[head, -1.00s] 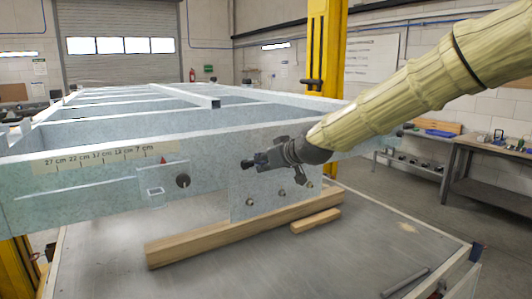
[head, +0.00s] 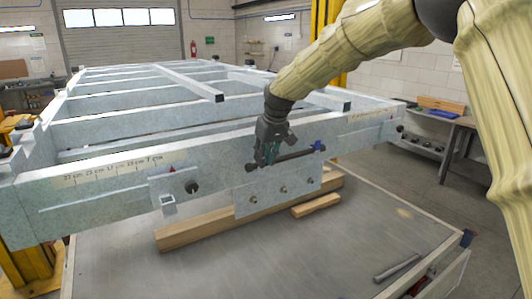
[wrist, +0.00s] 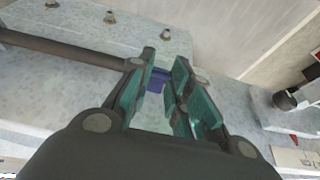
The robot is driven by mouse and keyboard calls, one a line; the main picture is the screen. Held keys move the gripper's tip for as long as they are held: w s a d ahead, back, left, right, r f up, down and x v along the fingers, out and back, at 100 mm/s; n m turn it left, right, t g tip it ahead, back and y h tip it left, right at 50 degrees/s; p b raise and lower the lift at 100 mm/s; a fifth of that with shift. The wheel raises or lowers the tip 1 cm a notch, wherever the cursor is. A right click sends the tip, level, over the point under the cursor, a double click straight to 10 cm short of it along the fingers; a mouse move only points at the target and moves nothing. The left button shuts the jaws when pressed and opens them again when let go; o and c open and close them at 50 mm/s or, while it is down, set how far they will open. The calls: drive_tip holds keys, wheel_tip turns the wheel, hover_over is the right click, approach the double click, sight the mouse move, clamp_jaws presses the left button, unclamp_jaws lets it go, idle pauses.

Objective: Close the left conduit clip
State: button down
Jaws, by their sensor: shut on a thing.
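A dark conduit (head: 296,155) runs along the near grey beam above a bolted plate. It also shows in the wrist view (wrist: 70,48). A blue clip (head: 319,146) sits at its right end in the head view. In the wrist view another blue clip (wrist: 158,77) shows between the fingers, partly covered by them. My gripper (head: 266,160) points down at the left part of the conduit. Its teal-padded fingers (wrist: 166,88) are closed in around this clip. My gripper hides most of the clip in the head view, and I cannot tell whether it is latched.
A black knob (head: 192,187) and a small bracket (head: 168,203) stick out of the beam to the left. Bolts (head: 283,189) protrude from the plate below.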

drive_tip(key=g+h, duration=0.1)
drive_tip(key=w+a+g+h, duration=0.1)
drive_tip(key=g, duration=0.1)
drive_tip(key=shift+w+r, duration=0.1)
drive_tip(key=shift+w, duration=0.05)
drive_tip(key=shift+w+a+g+h, duration=0.25)
drive_tip(key=shift+g+h, duration=0.35)
drive_tip(key=shift+g, duration=0.2)
drive_tip(key=c, duration=1.3)
unclamp_jaws()
drive_tip(key=shift+w, duration=0.1)
drive_tip(key=shift+r, duration=0.2)
wheel_tip(320, 180, up, 12)
drive_tip(key=w+a, duration=0.1)
drive_tip(key=shift+w+f, duration=0.2)
drive_tip(key=shift+f, duration=0.05)
drive_tip(key=shift+a, duration=0.15)
